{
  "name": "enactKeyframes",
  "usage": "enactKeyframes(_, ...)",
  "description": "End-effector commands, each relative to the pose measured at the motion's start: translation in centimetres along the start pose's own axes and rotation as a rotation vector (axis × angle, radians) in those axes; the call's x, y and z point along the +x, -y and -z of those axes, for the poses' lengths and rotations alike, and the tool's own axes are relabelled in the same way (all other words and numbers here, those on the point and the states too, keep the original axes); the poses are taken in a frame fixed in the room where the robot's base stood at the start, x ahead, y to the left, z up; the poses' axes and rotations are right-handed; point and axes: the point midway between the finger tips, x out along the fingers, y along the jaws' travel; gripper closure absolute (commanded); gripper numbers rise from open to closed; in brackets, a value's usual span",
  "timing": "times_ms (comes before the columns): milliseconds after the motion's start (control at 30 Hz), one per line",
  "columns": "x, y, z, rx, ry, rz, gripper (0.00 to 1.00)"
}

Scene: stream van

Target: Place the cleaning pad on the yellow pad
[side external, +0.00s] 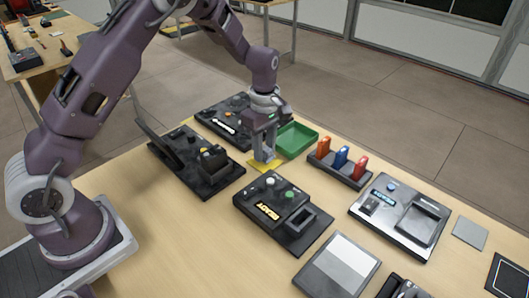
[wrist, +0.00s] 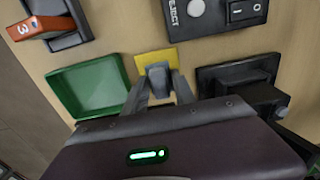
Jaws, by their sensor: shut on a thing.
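The yellow pad (side external: 255,165) lies flat on the table beside the green tray; it also shows in the wrist view (wrist: 143,64). My gripper (side external: 264,158) points down over the yellow pad. In the wrist view, my gripper (wrist: 158,88) is shut on a small grey piece (wrist: 158,70), which appears to be the cleaning pad. The piece covers the middle of the yellow pad in that view. In the side view the fingers hide it, and I cannot tell whether it touches the yellow pad.
The green tray (side external: 297,139) is close behind my gripper. A black panel with a white knob (side external: 284,212) stands in front, and black devices (side external: 196,163) stand to the left. A holder with orange, blue and red pieces (side external: 339,167) is at right. A grey square (side external: 470,233) lies farther right.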

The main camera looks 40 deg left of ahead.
Motion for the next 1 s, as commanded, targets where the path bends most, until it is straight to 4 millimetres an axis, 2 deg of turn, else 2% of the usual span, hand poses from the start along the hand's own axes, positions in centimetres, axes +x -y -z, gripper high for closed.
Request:
enactKeyframes(100, 1.4, 0.0, 0.0, -0.001, 0.000, -0.001, 1.00)
enactKeyframes(433, 1.7, 0.0, 0.0, 0.000, 0.000, -0.001, 1.00)
enactKeyframes(467, 1.7, -0.1, 0.0, 0.000, 0.000, -0.001, 0.66)
enactKeyframes(567, 1.7, -0.1, 0.0, 0.000, 0.000, -0.002, 0.47)
enactKeyframes(867, 1.6, -0.1, 0.0, 0.000, 0.000, -0.002, 0.46)
enactKeyframes(1000, -0.4, -0.2, -0.1, 0.002, -0.001, -0.007, 0.46)
